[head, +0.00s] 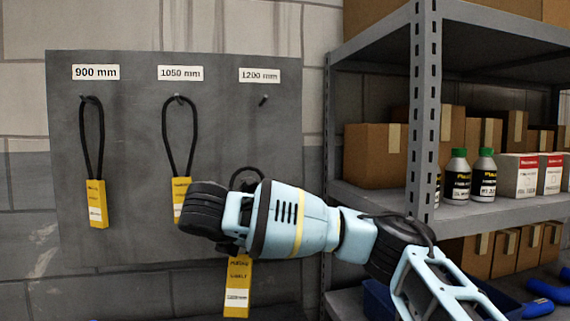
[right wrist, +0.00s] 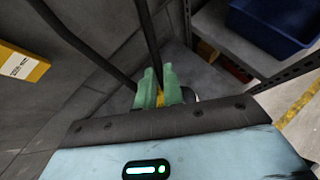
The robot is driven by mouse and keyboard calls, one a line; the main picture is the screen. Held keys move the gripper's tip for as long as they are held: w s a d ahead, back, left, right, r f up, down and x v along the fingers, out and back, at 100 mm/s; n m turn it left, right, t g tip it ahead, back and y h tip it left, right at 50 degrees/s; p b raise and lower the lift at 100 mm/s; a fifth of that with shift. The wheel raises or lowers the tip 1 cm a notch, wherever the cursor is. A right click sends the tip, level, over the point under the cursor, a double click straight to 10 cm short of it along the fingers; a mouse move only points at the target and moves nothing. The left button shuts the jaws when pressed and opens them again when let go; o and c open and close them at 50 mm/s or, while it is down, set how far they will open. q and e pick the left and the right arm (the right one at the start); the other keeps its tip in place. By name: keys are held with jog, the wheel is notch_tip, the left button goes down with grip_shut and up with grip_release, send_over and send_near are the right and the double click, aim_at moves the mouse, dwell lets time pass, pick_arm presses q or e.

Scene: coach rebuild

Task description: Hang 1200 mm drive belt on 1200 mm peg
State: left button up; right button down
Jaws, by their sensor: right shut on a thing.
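The 1200 mm peg (head: 263,100) is bare, under its label (head: 259,75) at the board's right. My right gripper is shut on the black drive belt; its green fingertips (right wrist: 157,88) pinch it in the right wrist view, with a bit of yellow tag (right wrist: 160,99) between them. Belt strands (right wrist: 148,30) run up from the fingers. In the head view my arm hides the fingertips; the belt's loop top (head: 245,177) shows above the arm, below the peg. The belt's yellow tag (head: 238,288) hangs below the arm. My left gripper is not in view.
A 900 mm belt (head: 81,135) and a 1050 mm belt (head: 164,135) hang on the grey board (head: 130,215). My arm covers part of the 1050 belt's tag. Metal shelving (head: 424,120) with boxes and bottles stands at right. A blue bin (right wrist: 265,25) shows in the wrist view.

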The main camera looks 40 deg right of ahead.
jog(key=s+d+r+n+t, duration=0.1)
jog(key=d+r+t, duration=0.2)
jog(key=r, duration=0.5)
jog(key=s+d+r+n+t, duration=0.1)
jog(key=d+r+t, duration=0.2)
jog(key=d+r, duration=0.2)
notch_tip(320, 180, up, 3)
jog(key=shift+s+r+n, duration=0.15)
jog(key=shift+s+n, duration=0.2)
jog(key=shift+n, duration=0.05)
jog(key=shift+w+d, duration=0.2)
jog(key=shift+d, duration=0.05)
jog(key=w+a+r+x, duration=0.1)
jog(key=x, duration=1)
jog(key=shift+w+r, duration=0.15)
jog(key=shift+w, duration=0.2)
dwell(0.3)
dwell(0.6)
